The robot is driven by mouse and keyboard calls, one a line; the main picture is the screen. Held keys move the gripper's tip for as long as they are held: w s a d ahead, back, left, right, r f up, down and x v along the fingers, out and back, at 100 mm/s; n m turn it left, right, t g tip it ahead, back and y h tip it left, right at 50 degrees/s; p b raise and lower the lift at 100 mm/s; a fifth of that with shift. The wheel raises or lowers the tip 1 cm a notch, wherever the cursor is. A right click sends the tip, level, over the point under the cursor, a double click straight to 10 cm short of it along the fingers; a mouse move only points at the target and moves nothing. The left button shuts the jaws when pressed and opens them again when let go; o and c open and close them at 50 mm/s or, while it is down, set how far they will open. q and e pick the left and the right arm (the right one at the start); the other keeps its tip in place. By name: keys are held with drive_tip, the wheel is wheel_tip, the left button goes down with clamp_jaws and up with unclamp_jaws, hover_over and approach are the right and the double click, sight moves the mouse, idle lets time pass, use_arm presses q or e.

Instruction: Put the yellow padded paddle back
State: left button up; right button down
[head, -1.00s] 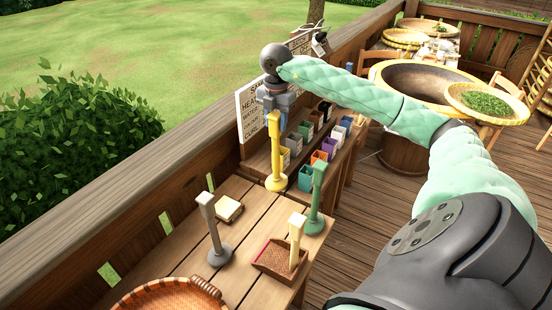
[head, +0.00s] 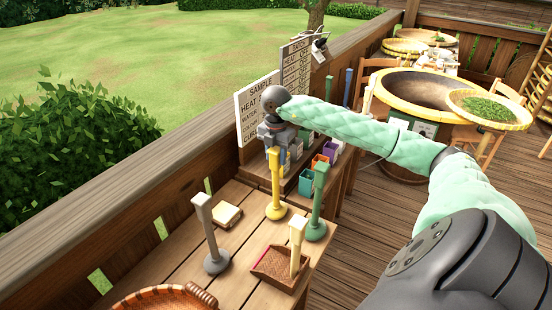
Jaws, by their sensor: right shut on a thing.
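The yellow padded paddle (head: 275,177) is upright, with a slim post and a round yellow foot. My right gripper (head: 276,143) is shut on its upper end from above. Its foot is at the far edge of the wooden table (head: 178,258); I cannot tell whether it touches the top. A green paddle (head: 318,200) stands upright just to its right, and a grey one (head: 208,232) stands to its front left. My left gripper is not in view.
A cream block (head: 227,215) lies behind the grey paddle. A round basket (head: 150,299) is at the front. Small coloured boxes (head: 306,182) and a sample board (head: 258,106) are beyond.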

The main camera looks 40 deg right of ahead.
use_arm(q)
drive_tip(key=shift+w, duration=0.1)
use_arm(e)
drive_tip(key=c, duration=0.9)
unclamp_jaws()
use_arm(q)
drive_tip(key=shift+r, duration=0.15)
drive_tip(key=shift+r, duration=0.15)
use_arm(e)
drive_tip(key=r, duration=0.2)
drive_tip(key=r+p, duration=0.1)
drive_tip(key=r, duration=0.1)
drive_tip(key=r+p, duration=0.1)
drive_tip(key=r, duration=0.1)
drive_tip(key=shift+s+d+r, duration=0.25)
drive_tip(key=shift+r, duration=0.1)
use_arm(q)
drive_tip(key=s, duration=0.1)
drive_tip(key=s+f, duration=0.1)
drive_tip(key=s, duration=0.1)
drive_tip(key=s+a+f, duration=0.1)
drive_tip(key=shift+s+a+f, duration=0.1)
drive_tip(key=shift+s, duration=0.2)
use_arm(e)
drive_tip(key=shift+r, duration=0.4)
